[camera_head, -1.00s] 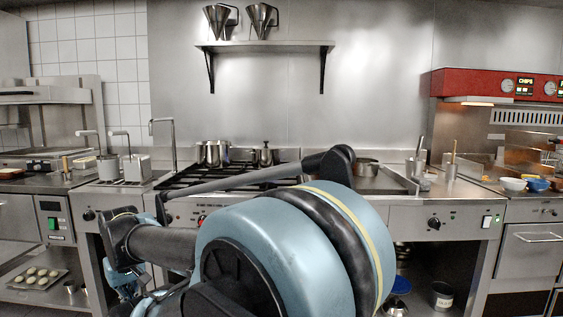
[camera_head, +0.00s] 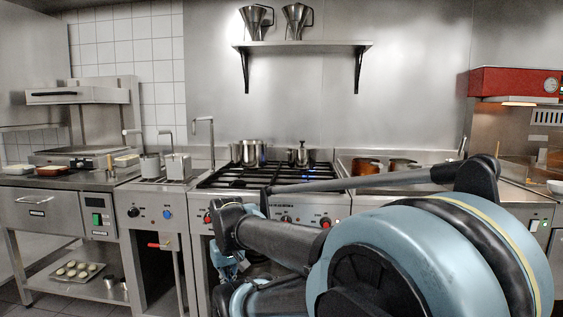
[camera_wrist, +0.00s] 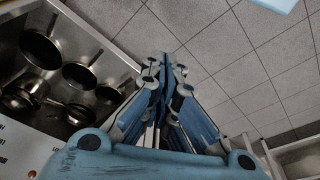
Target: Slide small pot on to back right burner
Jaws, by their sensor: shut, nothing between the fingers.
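The small pot (camera_head: 301,155) is a steel pot with a dark knob or handle, at the back of the black-grated stove (camera_head: 235,183), right of centre. A larger steel pot (camera_head: 245,152) stands to its left at the back. My gripper (camera_wrist: 165,70) is shut and empty in the wrist view, pointing down past the counter toward the floor. In the head view its blue parts (camera_head: 226,264) show low in front of the stove, partly hidden by my arm. It is well apart from the pots. The exact burner under the small pot cannot be made out.
Two copper-coloured pans (camera_head: 366,166) sit on the surface right of the stove. Fryer baskets (camera_head: 176,165) stand to the left. A lower shelf with several dark pans (camera_wrist: 80,75) lies left of my gripper, with tiled floor (camera_wrist: 235,50) to the right. A wall shelf (camera_head: 302,45) hangs above.

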